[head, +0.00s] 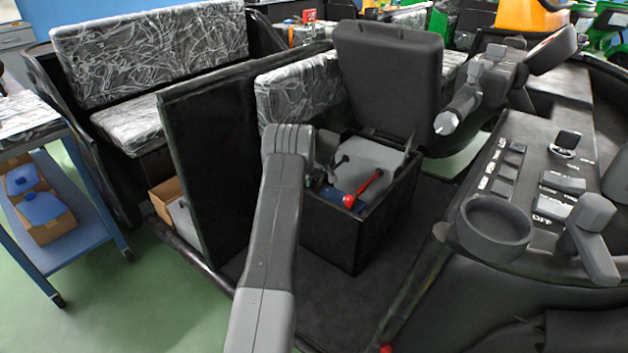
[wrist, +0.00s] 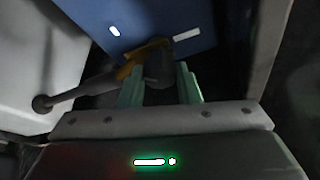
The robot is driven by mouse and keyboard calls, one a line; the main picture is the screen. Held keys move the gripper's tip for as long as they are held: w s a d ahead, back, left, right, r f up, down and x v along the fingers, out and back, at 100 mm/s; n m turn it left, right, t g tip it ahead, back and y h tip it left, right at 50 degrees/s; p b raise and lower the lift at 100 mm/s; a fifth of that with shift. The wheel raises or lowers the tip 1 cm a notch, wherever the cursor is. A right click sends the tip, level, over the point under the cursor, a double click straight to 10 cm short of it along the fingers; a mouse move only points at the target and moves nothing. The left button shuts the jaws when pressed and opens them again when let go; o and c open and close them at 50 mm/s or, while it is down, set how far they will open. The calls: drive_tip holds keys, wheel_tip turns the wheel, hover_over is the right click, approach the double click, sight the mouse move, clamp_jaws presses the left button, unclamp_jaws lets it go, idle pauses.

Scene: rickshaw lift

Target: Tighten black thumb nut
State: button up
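The black thumb nut (wrist: 159,64) shows in the wrist view as a dark, blurred knob beside an orange-yellow piece (wrist: 140,58) against a blue surface. My gripper (wrist: 156,76) has its two pale green fingers apart, one on each side of the nut. A gap shows between the nut and the left finger; contact on the right is hard to tell. In the head view my arm reaches into the open black box under the raised seat (head: 388,85). The gripper and the nut are mostly hidden there behind my wrist.
A black-tipped rod (wrist: 42,103) lies left of the fingers in the wrist view. The box (head: 335,235) also holds a red-knobbed lever (head: 349,201) and a grey cover (head: 370,160). A dark panel (head: 225,150) stands left of the arm, and a control console (head: 530,190) stands right.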

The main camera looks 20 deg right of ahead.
drive_tip(key=shift+m, duration=0.3)
drive_tip(key=m, duration=0.2)
drive_tip(key=m+h+b, duration=0.1)
drive_tip(key=shift+a+f+m+h, duration=0.1)
drive_tip(key=shift+a+m+h, duration=0.1)
drive_tip(key=shift+m+h, duration=0.15)
drive_tip(key=m+h+b, duration=0.1)
drive_tip(key=m, duration=0.2)
drive_tip(key=shift+m+g, duration=0.3)
drive_tip(key=shift+m, duration=0.05)
drive_tip(key=m+b, duration=0.1)
drive_tip(key=m, duration=0.1)
drive_tip(key=m+g+h, duration=0.1)
drive_tip(key=m, duration=0.1)
drive_tip(key=shift+w+a+h+b, duration=0.1)
drive_tip(key=shift+h+b, duration=0.15)
drive_tip(key=shift+b, duration=0.15)
drive_tip(key=shift+m+g+h+b, duration=0.3)
drive_tip(key=shift+m+g+b, duration=0.25)
drive_tip(key=shift+m, duration=1.25)
drive_tip(key=o, duration=1)
